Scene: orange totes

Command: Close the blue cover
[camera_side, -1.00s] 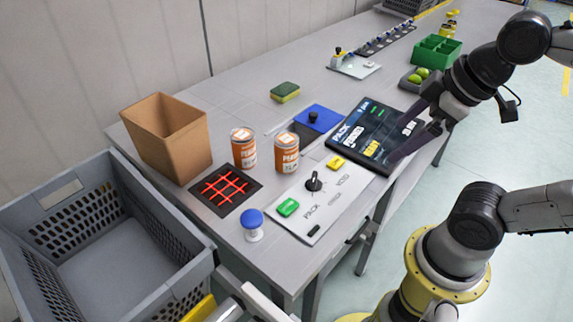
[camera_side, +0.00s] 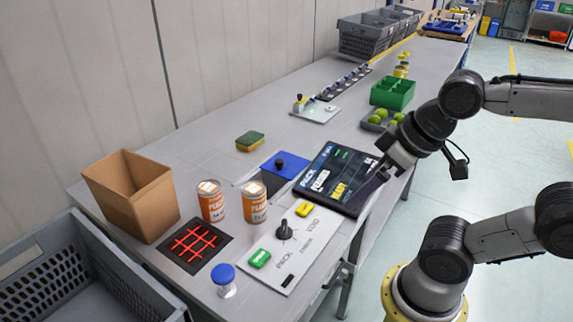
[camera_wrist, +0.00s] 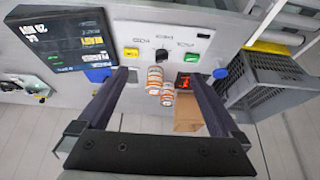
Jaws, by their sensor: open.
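In the wrist view the blue cover (camera_wrist: 97,75) is partly hidden behind the left finger. My gripper (camera_side: 372,182) is over the right edge of the black screen, to the right of the cover and apart from it. In the wrist view my gripper (camera_wrist: 168,75) has its two fingers wide apart with nothing held between them.
Two orange-labelled cans (camera_side: 211,201) stand left of the cover. The tilted screen (camera_side: 333,172) stands between cover and gripper. A panel with a black knob (camera_side: 285,232), a cardboard box (camera_side: 130,195), a sponge (camera_side: 250,141) and a green bin (camera_side: 392,93) are around.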

